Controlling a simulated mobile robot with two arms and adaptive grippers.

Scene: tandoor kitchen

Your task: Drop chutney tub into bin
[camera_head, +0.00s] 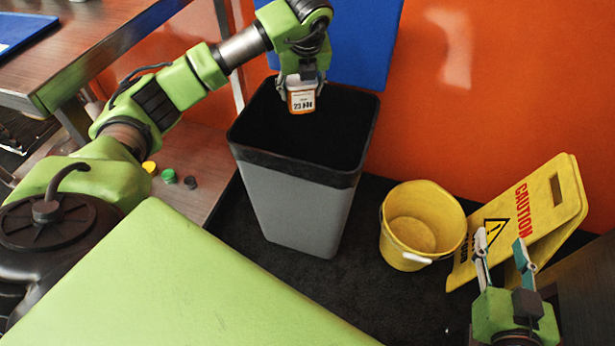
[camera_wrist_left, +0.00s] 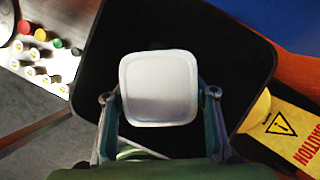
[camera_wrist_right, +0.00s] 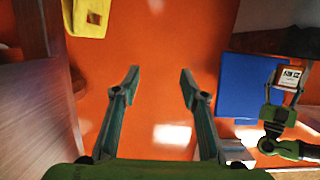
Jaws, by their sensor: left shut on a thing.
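The chutney tub (camera_head: 302,101) is a small container with an orange body and a white printed label. In the left wrist view its white square lid (camera_wrist_left: 159,88) faces the camera. My left gripper (camera_head: 301,88) is shut on the tub, one finger on each side, and holds it over the mouth of the bin. The bin (camera_head: 300,205) is a tall grey container with a black rim and a dark inside. Its black rim surrounds the tub in the left wrist view (camera_wrist_left: 262,62). My right gripper (camera_head: 505,262) is open and empty at the lower right.
A yellow bucket (camera_head: 420,228) stands right of the bin, beside a yellow caution sign (camera_head: 535,212). A wooden table (camera_head: 75,55) is at upper left, with a lower shelf (camera_head: 205,165) holding small coloured items. A blue panel (camera_head: 365,40) is behind the bin.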

